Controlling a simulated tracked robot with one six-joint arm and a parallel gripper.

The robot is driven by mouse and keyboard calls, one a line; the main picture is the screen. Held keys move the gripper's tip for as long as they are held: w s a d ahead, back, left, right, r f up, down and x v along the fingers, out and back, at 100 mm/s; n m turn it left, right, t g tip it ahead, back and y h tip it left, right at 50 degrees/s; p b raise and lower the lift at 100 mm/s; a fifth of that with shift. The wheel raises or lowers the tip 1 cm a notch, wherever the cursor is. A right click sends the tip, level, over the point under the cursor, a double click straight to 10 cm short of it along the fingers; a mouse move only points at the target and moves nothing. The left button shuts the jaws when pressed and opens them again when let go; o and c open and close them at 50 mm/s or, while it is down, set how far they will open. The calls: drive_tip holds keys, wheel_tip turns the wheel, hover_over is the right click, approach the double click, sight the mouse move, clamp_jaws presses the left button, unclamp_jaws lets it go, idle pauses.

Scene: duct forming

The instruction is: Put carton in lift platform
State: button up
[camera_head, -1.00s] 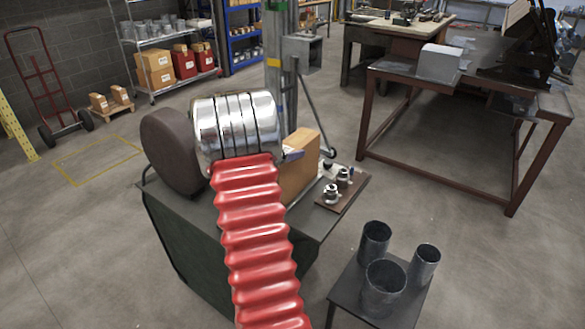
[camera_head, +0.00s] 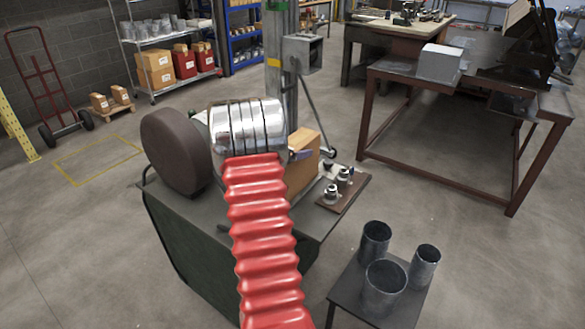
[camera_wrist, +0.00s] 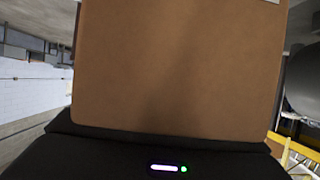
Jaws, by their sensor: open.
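The carton (camera_head: 303,165) is a tan box standing upright on the green cabinet, partly hidden behind my metallic wrist. In the wrist view its plain brown face (camera_wrist: 180,70) fills most of the picture, very close. My gripper (camera_head: 300,154) is open; only a small grey part of it shows, beside the carton's upper front. My wrist hides the rest, and I cannot tell whether it touches the carton. A grey lift mast (camera_head: 283,85) with a box-like winch (camera_head: 302,52) rises behind. I cannot make out its platform, which may be hidden behind my arm.
The green cabinet (camera_head: 180,232) also bears a dark round disc (camera_head: 173,152) at left and a plate with metal fittings (camera_head: 340,190) at right. A small stand with metal cups (camera_head: 385,285) is at front right. A brown steel table (camera_head: 480,105) stands beyond, with open floor between.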

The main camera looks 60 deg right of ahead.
drive_tip(key=shift+c, duration=0.6)
drive_tip(key=c, duration=2)
drive_tip(key=shift+r, duration=0.15)
drive_tip(key=shift+c, duration=0.2)
drive_tip(key=shift+r, duration=5.05)
